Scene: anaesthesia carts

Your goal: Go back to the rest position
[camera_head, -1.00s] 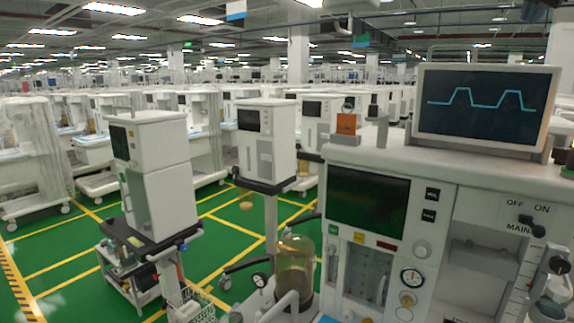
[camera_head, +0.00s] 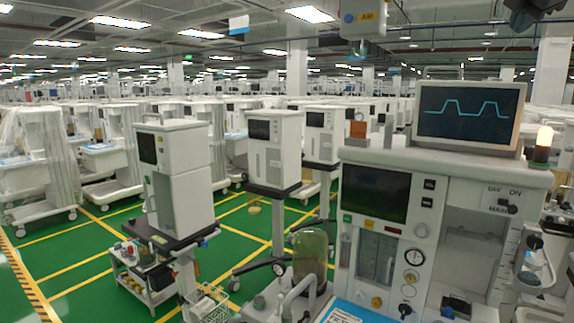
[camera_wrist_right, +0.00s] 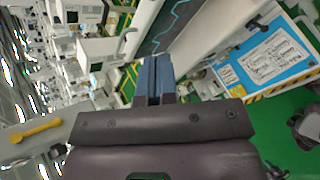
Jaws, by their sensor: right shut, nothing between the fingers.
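My right gripper (camera_head: 518,18) shows only in part, dark, at the top right edge of the head view, above the waveform monitor (camera_head: 468,112). In the right wrist view its blue fingertips (camera_wrist_right: 154,78) are together with nothing between them. The monitor's screen also shows in the right wrist view (camera_wrist_right: 176,22), beyond the fingers. My left gripper is not in view.
A large anaesthesia machine (camera_head: 440,165) fills the right side, with a glowing orange lamp (camera_head: 542,145). A ceiling unit marked AIR (camera_head: 362,18) hangs at the top. Smaller carts (camera_head: 178,180) stand left. Green floor (camera_head: 85,275) is open at lower left.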

